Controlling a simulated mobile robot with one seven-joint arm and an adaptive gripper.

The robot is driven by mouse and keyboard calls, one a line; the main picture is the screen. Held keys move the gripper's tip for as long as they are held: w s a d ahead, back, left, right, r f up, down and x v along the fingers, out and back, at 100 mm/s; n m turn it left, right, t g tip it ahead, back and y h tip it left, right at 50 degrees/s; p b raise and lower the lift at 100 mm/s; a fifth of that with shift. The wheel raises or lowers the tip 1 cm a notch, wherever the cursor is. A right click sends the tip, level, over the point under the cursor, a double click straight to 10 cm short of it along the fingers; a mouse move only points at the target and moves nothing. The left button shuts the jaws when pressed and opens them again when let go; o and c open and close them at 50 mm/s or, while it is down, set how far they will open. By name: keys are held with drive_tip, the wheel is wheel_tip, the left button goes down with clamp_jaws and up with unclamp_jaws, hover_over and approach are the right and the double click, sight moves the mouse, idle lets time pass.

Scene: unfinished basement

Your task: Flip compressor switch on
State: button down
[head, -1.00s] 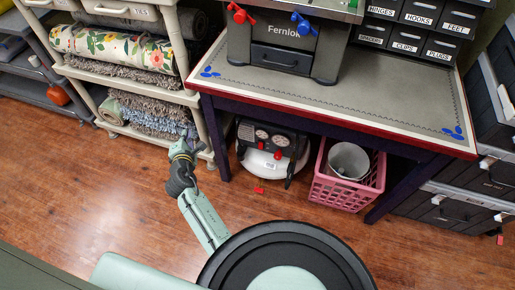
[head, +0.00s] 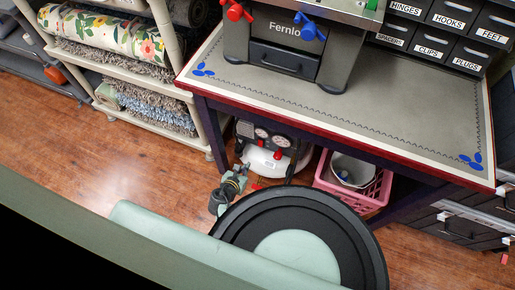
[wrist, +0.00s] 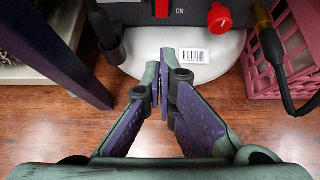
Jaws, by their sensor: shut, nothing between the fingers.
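The compressor (head: 262,162) stands on the floor under the workbench, with a white tank and a dark panel carrying two gauges. In the wrist view, its red switch (wrist: 162,8) is cut off by the top edge, beside an "ON" label. A red knob (wrist: 219,18) sits to the right of it. My gripper (head: 241,169) is shut and empty, in front of the compressor. In the wrist view, my gripper's fingertips (wrist: 165,62) are below the switch in the picture, over the white tank's edge. I cannot tell whether they touch it. The switch's position is unclear.
A pink crate (head: 352,199) holding a white bucket (head: 352,170) stands right of the compressor. The workbench (head: 420,128) overhangs it, with a dark leg (wrist: 70,55) on the left. A shelf with rugs (head: 150,108) is further left. Open wooden floor lies in front.

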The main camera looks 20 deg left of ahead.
sight(261, 143)
drive_tip(key=b+x, duration=0.3)
drive_tip(key=x, duration=0.1)
drive_tip(key=b+x, duration=0.3)
drive_tip(key=x, duration=0.1)
drive_tip(key=r+b+x, duration=0.1)
drive_tip(key=b+x, duration=0.2)
drive_tip(key=x, duration=0.1)
drive_tip(key=shift+w+f, duration=0.2)
drive_tip(key=shift+w, duration=0.95)
